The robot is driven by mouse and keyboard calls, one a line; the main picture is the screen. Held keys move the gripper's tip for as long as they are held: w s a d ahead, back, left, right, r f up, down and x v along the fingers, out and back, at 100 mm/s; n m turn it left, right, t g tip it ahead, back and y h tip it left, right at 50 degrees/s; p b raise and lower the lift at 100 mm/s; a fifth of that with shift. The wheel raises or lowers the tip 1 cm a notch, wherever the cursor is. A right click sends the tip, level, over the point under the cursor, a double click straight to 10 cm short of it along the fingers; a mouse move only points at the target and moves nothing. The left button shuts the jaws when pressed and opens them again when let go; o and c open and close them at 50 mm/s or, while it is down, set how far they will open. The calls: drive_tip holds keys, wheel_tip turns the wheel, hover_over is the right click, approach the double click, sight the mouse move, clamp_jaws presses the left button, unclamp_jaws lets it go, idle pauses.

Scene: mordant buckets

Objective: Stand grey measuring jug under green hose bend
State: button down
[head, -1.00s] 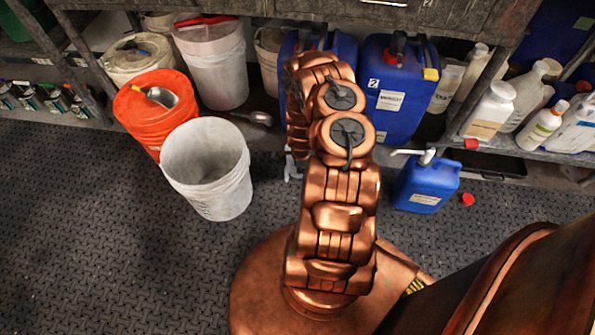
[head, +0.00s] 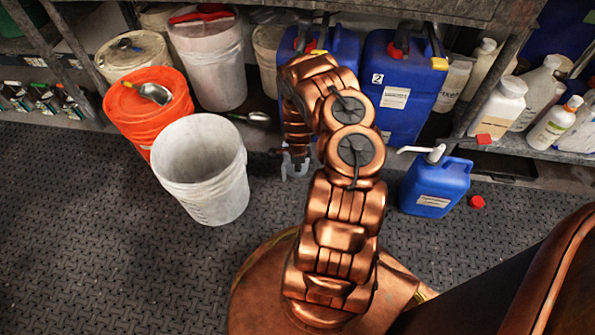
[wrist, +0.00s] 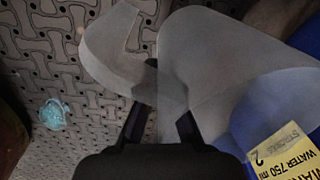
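A translucent pale grey vessel, which looks like the measuring jug (wrist: 215,60), fills the upper middle of the wrist view. A curved strip like its handle (wrist: 108,48) is at its left. My gripper (wrist: 166,95) reaches up to it; its two dark fingers stand apart, with part of the strip and body edge overlapping their tips. I cannot tell if they touch it. In the head view my gripper (head: 295,165) points down near the shelf front, partly behind my arm, and the jug cannot be made out. No green hose bend shows.
A white bucket (head: 207,200) and an orange bucket (head: 130,125) stand left of my gripper. A blue pump canister (head: 432,188) and red cap (head: 477,202) are right. Blue drums (head: 385,115) stand behind. A teal item (wrist: 53,114) lies on the floor. Floor at left is clear.

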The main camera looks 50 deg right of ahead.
drive_tip(key=shift+f, duration=0.45)
drive_tip(key=shift+f+b, duration=0.2)
drive_tip(key=shift+b, duration=0.1)
drive_tip(key=c, duration=1.3)
unclamp_jaws()
drive_tip(key=shift+r, duration=0.1)
